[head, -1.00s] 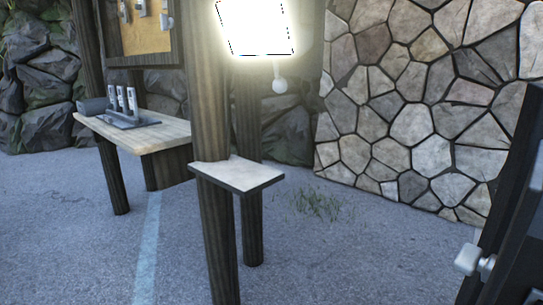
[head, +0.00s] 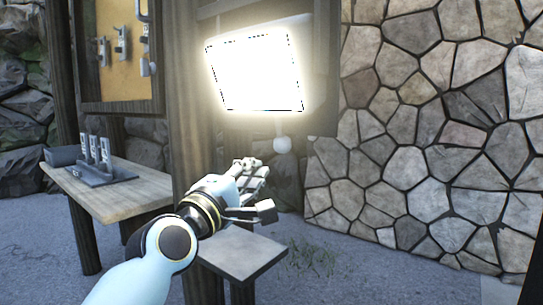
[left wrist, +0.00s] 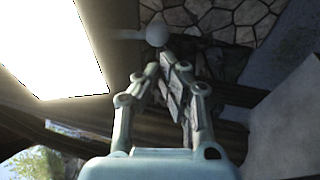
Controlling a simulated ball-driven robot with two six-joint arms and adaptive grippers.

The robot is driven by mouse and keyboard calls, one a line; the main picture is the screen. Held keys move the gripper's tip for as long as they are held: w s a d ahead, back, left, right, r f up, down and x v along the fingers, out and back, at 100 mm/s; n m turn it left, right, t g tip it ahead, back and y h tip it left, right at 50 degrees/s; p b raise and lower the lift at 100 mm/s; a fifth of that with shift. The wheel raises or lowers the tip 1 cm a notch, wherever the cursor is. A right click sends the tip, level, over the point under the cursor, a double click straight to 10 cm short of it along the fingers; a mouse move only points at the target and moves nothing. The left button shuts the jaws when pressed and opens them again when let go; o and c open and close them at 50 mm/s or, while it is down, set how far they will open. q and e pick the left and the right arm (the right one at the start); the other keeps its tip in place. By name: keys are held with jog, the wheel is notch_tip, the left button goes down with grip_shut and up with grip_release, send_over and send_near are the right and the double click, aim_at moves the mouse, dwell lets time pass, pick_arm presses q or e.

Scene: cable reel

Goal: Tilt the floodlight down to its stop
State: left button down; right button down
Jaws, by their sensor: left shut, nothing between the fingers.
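The floodlight (head: 255,75) is lit, with a glowing white face, and is mounted high by a wooden post in the head view. Its face seems turned toward me. A pale ball knob (head: 282,145) on a short stem hangs below its lower edge. In the left wrist view the bright face (left wrist: 50,50) fills the upper left, and the knob (left wrist: 157,33) is just beyond the fingertips. My left gripper (head: 252,167) is shut and empty, below and left of the knob, apparently apart from it. My right gripper is not in view.
A small shelf (head: 245,252) sticks out under my left gripper. A wooden bench (head: 110,195) with a dark rack of grey parts (head: 98,160) stands at left, below a yellow board (head: 120,65). A stone wall (head: 420,130) closes the right side.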

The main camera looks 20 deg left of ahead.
aim_at(277, 150)
pick_arm(q)
jog(key=x, duration=0.6)
jog(key=shift+w, duration=0.25)
jog(key=shift+x, duration=0.8)
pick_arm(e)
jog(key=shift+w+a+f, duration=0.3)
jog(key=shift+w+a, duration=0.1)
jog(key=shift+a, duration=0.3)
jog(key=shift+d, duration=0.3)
